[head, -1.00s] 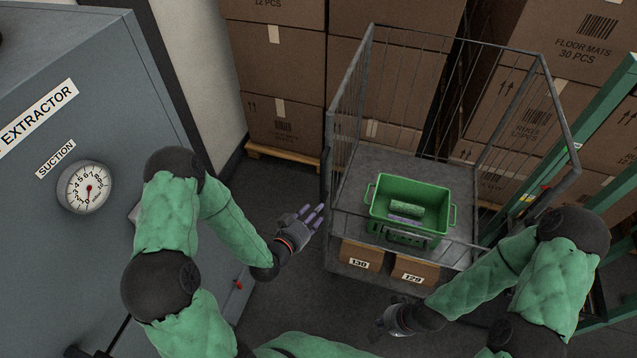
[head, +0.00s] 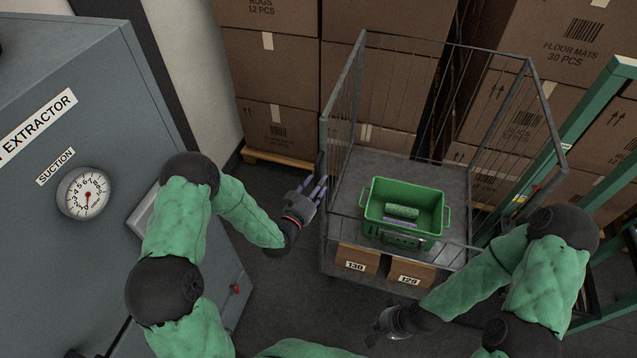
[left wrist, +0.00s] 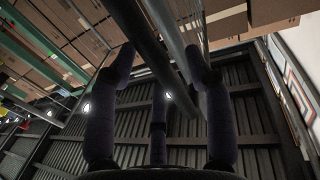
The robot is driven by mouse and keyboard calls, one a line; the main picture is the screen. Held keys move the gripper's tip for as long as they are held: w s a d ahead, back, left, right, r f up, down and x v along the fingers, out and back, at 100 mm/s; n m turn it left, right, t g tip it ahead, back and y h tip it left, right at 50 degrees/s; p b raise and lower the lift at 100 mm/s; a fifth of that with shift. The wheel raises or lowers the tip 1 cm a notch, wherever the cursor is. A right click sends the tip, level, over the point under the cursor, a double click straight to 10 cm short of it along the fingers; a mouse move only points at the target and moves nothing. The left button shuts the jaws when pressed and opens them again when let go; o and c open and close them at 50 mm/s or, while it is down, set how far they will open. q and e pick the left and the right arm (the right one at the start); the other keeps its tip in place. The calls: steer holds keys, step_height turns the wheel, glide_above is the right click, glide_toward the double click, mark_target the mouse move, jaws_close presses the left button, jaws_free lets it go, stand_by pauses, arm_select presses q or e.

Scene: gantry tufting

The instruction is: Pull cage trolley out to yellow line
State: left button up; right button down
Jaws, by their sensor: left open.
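The grey wire cage trolley (head: 372,162) stands right of centre, its open front facing me. A green crate (head: 375,192) with a green roll inside sits on its front part. Two brown boxes labelled 130 (head: 357,258) and 129 (head: 411,270) are below the crate. My left gripper (head: 322,186) is open at the trolley's left front post (head: 322,140). In the left wrist view its spread fingers (left wrist: 158,70) have grey bars running between them; contact cannot be told. My right gripper (head: 378,330) is low in front of the trolley, its fingers hard to make out. No yellow line shows.
A grey extractor cabinet (head: 70,120) with a suction gauge fills the left. Stacked cartons (head: 275,60) on a pallet stand behind and left of the trolley. A green frame (head: 590,110) stands close on its right. Dark floor between cabinet and trolley is clear.

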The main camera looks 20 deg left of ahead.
arm_select(q)
steer(key=shift+w+d, duration=0.15)
steer(key=shift+w, duration=0.35)
jaws_close()
